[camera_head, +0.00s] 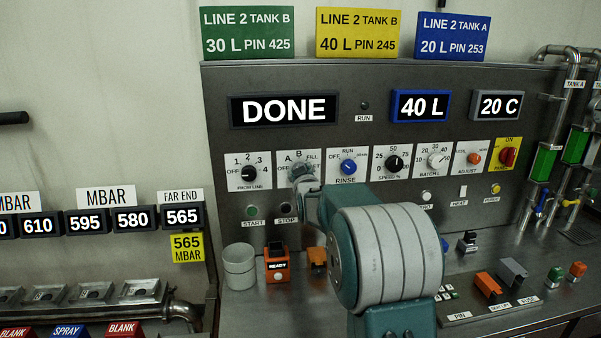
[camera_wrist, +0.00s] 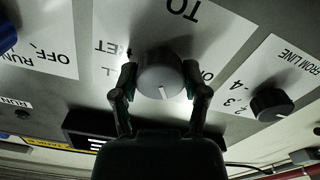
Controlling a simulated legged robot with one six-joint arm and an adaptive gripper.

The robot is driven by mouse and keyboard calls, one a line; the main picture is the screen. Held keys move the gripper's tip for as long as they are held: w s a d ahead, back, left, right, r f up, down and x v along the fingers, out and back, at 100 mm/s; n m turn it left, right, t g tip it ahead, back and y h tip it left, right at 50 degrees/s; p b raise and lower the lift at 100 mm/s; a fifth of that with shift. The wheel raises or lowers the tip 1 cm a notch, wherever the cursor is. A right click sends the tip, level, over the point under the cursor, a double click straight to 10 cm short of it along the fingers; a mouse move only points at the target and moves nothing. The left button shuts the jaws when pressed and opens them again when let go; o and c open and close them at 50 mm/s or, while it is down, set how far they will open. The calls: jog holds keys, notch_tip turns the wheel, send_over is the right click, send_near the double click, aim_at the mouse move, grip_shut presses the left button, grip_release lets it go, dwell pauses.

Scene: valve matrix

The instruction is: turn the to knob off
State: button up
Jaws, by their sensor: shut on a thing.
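The TO knob (camera_wrist: 160,72) is a round grey knob on a white card (camera_wrist: 215,35) in the wrist view. Its white pointer line faces the bottom of that view, away from the word TO. My gripper (camera_wrist: 162,82) is shut on the knob, one finger on each side. In the head view the knob (camera_head: 299,172) is partly hidden by my gripper (camera_head: 303,180). Its card there shows A, B and FILL, with OFF at the left. Some lettering is covered by my fingers.
The black FROM LINE knob (camera_wrist: 270,103) is close by; in the head view it (camera_head: 249,172) is left of the TO knob. The blue RINSE knob (camera_head: 348,167) is just right. The screen reads DONE (camera_head: 284,109). START (camera_head: 253,211) and STOP (camera_head: 286,209) buttons are below.

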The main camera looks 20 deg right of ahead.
jog(key=n, duration=0.5)
jog(key=shift+a+n, duration=0.1)
jog(key=shift+n, duration=0.2)
jog(key=n, duration=0.5)
jog(key=shift+f, duration=0.2)
jog(key=o, duration=1.1)
jog(key=shift+w, duration=0.1)
jog(key=shift+o, duration=0.2)
jog(key=shift+a, duration=0.1)
jog(key=v, duration=1.2)
